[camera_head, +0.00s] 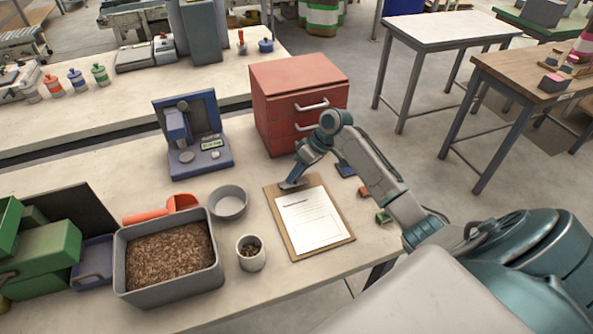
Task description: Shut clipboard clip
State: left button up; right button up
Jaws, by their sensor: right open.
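The brown clipboard (343,238) lies flat on the bench with a white printed sheet (309,222) on it. Its dark clip (290,186) is at the far left end of the board. My right gripper (293,180) is directly over the clip, with its fingers pointing down at it. The fingers partly hide the clip, so I cannot tell whether they touch it or whether it is raised or closed. My left gripper is not in view.
A red drawer cabinet (297,84) stands close behind the clipboard. A pellet tray (118,263), a grey bowl (229,202) and a small cup (251,262) stand to the left.

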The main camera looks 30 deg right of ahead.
jog(key=shift+a+f, duration=0.1)
jog(key=shift+f, duration=0.1)
jog(key=shift+w, duration=0.1)
jog(key=shift+c, duration=0.2)
grip_shut()
